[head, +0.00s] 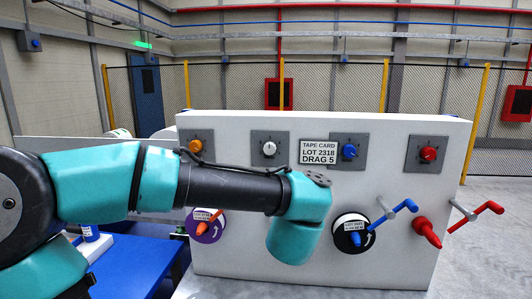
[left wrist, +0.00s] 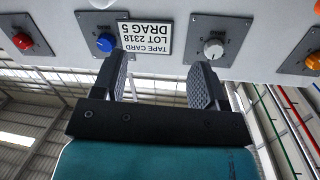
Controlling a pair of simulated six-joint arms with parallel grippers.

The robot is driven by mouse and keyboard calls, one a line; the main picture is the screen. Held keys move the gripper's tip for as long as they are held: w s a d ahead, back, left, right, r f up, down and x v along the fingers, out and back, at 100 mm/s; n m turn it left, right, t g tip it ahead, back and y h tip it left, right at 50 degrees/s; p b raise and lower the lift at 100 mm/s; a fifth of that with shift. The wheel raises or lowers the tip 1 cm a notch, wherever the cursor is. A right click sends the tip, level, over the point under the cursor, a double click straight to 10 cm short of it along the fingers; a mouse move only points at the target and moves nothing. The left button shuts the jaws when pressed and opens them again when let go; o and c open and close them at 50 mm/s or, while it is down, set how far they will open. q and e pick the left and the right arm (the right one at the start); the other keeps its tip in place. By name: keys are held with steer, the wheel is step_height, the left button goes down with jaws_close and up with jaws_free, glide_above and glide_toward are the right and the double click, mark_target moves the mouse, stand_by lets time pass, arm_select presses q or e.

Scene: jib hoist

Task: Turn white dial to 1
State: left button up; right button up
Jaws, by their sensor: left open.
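The white dial (head: 269,148) sits on a grey square plate on the upper part of the white panel (head: 345,275), left of the tape card (head: 319,152). Its marks are too small to read. In the left wrist view, which is upside down, the white dial (left wrist: 213,48) shows just beyond the tip of the right-hand finger. My left gripper (left wrist: 160,70) is open and empty, its fingers pointing toward the panel with the tape card between and beyond them. In the head view my left wrist hides its fingers. My right gripper is not in view.
An orange dial (head: 195,146), a blue dial (head: 349,153) and a red dial (head: 428,154) share the row. Below are a purple disc (head: 207,232), a black disc (head: 350,242), a blue crank (head: 395,212) and a red crank (head: 490,208) projecting from the panel.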

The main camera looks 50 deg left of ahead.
mark_target(270, 150)
arm_select(q)
steer(key=s+a+r+n+g+y, duration=0.1)
steer(key=s+a+r+y, duration=0.2)
steer(key=s+r, duration=0.3)
steer(key=shift+s+a+r+n, duration=0.2)
steer(key=shift+s+a+n, duration=0.2)
steer(key=shift+s+a, duration=0.4)
steer(key=shift+w+a, duration=0.1)
steer(key=shift+w, duration=0.05)
steer(key=x, duration=1.7)
steer(key=shift+w+a+f, duration=0.1)
steer(key=shift+a+f, duration=0.1)
steer(key=c, duration=0.9)
